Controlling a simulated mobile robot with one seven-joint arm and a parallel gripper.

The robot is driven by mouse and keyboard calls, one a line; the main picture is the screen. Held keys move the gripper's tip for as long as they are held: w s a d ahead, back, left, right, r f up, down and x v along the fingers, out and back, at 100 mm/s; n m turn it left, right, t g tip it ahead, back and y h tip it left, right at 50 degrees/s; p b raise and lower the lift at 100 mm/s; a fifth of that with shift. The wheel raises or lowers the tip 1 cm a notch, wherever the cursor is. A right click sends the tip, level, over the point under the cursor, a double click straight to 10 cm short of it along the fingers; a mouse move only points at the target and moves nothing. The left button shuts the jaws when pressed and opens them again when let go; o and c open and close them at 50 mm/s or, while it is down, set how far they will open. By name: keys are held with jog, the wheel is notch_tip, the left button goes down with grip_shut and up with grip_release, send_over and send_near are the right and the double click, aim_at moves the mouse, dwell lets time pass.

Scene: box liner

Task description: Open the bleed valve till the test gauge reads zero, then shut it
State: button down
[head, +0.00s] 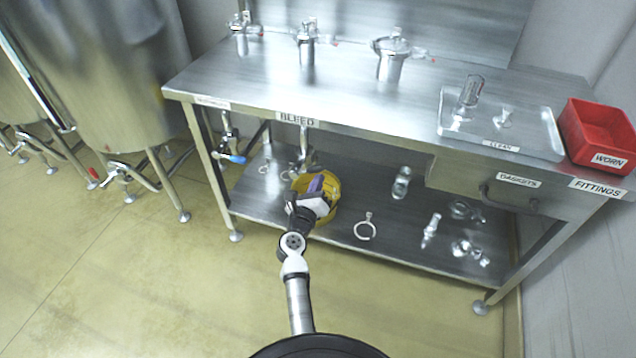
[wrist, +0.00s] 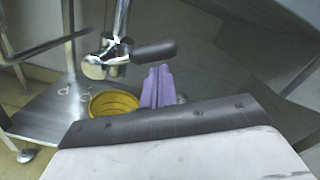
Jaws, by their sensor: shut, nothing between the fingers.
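A bleed valve (wrist: 108,60) with a dark lever (wrist: 154,51) hangs on a vertical metal pipe in the wrist view; the lever points right. In the head view its pipe (head: 303,140) comes down below the BLEED label (head: 295,119). My gripper (head: 318,183) is under the bench's front edge, above a yellow bucket (head: 331,212). In the wrist view my purple fingers (wrist: 157,84) are together and empty, below the lever and apart from it. No test gauge dial can be made out in either view.
A blue-handled valve (head: 236,158) hangs left of the BLEED label. The lower shelf (head: 345,250) holds loose clamps and fittings. The bench top (head: 300,85) bears steel vessels, a clear-labelled tray (head: 500,135) and a red bin (head: 598,133). Floor in front is free.

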jog(key=shift+r+n+p, duration=0.3)
jog(key=shift+n+p, duration=0.2)
jog(key=shift+p, duration=0.2)
